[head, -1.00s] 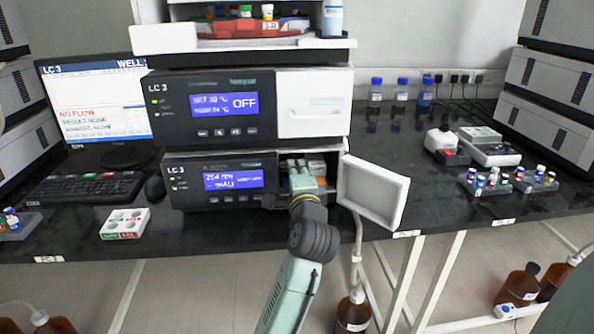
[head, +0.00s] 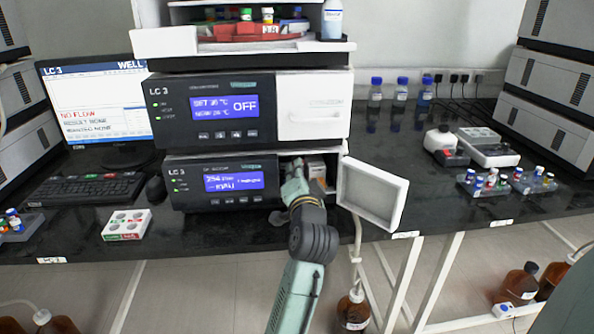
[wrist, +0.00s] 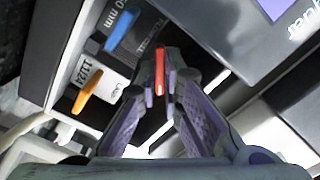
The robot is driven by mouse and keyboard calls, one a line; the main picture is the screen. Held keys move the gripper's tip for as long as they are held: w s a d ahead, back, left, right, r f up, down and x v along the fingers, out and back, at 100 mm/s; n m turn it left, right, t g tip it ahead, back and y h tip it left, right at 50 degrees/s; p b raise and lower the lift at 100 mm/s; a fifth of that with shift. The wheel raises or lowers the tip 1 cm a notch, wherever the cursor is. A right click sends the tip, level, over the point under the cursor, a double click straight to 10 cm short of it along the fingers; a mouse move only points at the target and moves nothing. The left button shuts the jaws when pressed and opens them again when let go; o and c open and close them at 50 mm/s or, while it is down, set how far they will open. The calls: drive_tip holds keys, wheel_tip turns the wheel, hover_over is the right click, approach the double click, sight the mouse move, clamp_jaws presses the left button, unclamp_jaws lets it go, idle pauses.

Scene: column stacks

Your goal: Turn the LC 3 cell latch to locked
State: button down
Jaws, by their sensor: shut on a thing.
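The lower LC 3 unit (head: 222,200) has its compartment open, and its white door (head: 373,195) is swung out to the right. My gripper (head: 294,178) reaches into the compartment. In the wrist view, my gripper (wrist: 160,85) is shut on a slim red lever (wrist: 159,62), which stands between the fingertips. A blue lever (wrist: 121,31) and an orange lever (wrist: 88,95) sit to its left, apart from the fingers. A white label (wrist: 89,79) reading about "1122A" lies near the orange one. The fingers hide the red lever's base, and I cannot read any locked mark.
The upper LC 3 unit (head: 230,110) with its closed white panel sits directly above the opening. The open door stands close to the right of my arm. A keyboard (head: 85,190) and a small white box (head: 127,224) lie left.

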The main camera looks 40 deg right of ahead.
drive_tip(key=n, duration=1)
drive_tip(key=shift+n, duration=0.4)
idle(0.4)
drive_tip(key=c, duration=1.7)
unclamp_jaws()
drive_tip(key=shift+s, duration=0.15)
drive_tip(key=v, duration=1.1)
drive_tip(key=shift+s+a+f, duration=0.1)
drive_tip(key=shift+s+a, duration=0.2)
drive_tip(key=shift+a, duration=0.05)
